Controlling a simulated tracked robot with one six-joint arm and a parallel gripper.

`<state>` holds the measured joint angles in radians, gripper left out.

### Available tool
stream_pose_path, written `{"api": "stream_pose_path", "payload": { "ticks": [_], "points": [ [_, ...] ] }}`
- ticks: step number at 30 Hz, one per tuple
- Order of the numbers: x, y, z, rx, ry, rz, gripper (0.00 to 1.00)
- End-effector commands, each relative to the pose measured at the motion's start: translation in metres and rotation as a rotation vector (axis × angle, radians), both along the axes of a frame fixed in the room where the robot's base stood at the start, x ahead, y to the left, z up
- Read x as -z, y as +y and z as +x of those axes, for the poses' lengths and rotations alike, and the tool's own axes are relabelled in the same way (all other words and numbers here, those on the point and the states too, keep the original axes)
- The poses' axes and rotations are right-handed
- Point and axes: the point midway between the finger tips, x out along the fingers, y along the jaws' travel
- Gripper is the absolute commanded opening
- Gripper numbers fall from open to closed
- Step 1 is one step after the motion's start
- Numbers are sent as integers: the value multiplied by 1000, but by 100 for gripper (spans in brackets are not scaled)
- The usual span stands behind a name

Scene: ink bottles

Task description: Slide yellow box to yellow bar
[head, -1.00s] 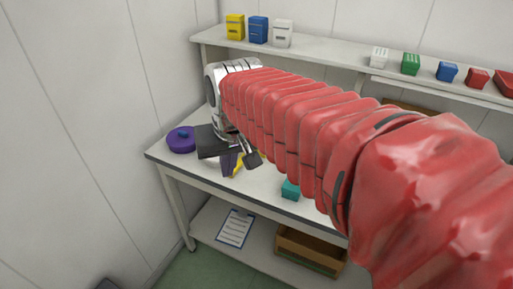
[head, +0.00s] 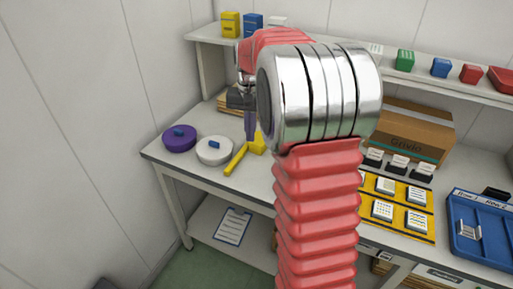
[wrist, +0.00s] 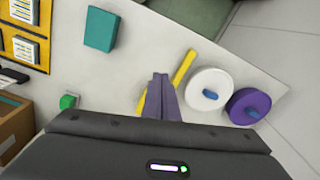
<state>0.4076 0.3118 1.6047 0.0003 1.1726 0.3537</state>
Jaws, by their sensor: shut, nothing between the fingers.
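A yellow bar (head: 236,160) lies slanted on the white worktop near its front edge; it also shows in the wrist view (wrist: 185,66). A small yellow box (head: 259,144) is at the bar's far end in the head view. In the wrist view its yellow edge (wrist: 141,101) shows left of the fingers, mostly hidden by them. My gripper (head: 250,137) points down with its fingers shut and empty, right beside the box; the fingers also show in the wrist view (wrist: 161,76). I cannot tell whether the fingers touch the box or whether box and bar touch.
A white disc (head: 214,150) and a purple disc (head: 179,138), each with a blue knob, sit left of the bar. A teal block (wrist: 101,29) and green block (wrist: 68,101) show in the wrist view. Another yellow box (head: 231,25) stands on the shelf.

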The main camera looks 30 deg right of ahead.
Motion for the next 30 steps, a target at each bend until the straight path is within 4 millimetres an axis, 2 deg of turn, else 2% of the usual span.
{"api": "stream_pose_path", "payload": {
  "ticks": [3,8,23,30],
  "points": [
    [18,-21,10,49,27,12,0],
    [30,-36,15,86,45,21,0],
    [35,-38,16,91,48,23,0],
    [58,-37,15,91,49,24,0]
  ]
}}
